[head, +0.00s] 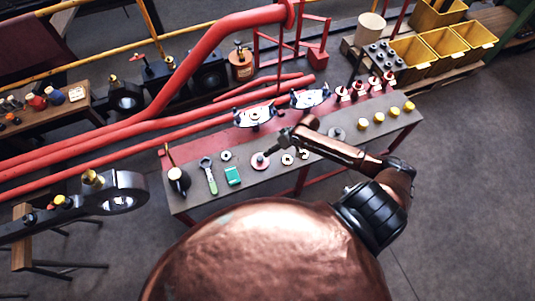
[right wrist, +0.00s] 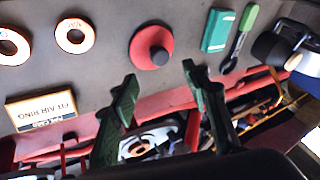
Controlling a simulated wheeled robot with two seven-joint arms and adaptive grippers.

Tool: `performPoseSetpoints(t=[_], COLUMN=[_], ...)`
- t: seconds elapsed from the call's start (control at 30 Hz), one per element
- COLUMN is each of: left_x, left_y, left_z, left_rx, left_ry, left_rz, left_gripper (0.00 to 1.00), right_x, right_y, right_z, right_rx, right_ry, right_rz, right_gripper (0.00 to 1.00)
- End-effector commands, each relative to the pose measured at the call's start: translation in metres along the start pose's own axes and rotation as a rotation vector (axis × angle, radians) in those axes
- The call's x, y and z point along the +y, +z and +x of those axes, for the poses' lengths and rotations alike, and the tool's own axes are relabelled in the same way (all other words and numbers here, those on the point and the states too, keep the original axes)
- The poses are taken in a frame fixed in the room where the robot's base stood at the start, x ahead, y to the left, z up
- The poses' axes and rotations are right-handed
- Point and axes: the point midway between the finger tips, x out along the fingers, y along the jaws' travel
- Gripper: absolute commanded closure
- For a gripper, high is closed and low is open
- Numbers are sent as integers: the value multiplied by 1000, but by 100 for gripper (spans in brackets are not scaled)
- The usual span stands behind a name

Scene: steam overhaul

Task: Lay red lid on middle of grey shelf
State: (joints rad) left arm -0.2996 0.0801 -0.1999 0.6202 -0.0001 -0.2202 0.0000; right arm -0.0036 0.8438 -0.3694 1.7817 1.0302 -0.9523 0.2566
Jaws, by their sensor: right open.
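The red lid (right wrist: 140,50), a round disc with a dark knob, lies flat on the grey shelf (right wrist: 100,15) in the right wrist view. In the head view the lid (head: 260,164) sits on the grey front strip of the bench (head: 215,203), left of its middle. My right gripper (head: 283,137) reaches in from the right above the bench, close to the lid. In the right wrist view its fingers (right wrist: 159,77) are apart with nothing between them, and the lid lies just beyond the tips.
Red pipes run behind.

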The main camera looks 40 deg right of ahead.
Motion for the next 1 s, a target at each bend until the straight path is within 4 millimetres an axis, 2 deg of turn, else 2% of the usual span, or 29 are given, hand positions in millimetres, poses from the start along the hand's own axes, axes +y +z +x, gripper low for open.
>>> performPoseSetpoints(t=[0.1,0.3,0.83,0.93,1.0], left_x=[0,0,0,0,0], left_y=[0,0,0,0,0], left_z=[-3,-3,-3,-3,-3], left_rx=[1,1,0,0,0], left_ry=[0,0,0,0,0], left_rz=[0,0,0,0,0], left_gripper=[71,71,71,71,71], right_x=[0,0,0,-10,-26], right_y=[0,0,1,11,26], right_z=[-17,-26,-25,-21,-15], right_rx=[1,0,-1,-10,-20], right_ry=[0,-1,-1,-3,-4], right_rz=[0,0,0,-17,-49], right_gripper=[57,57,57,57,57])
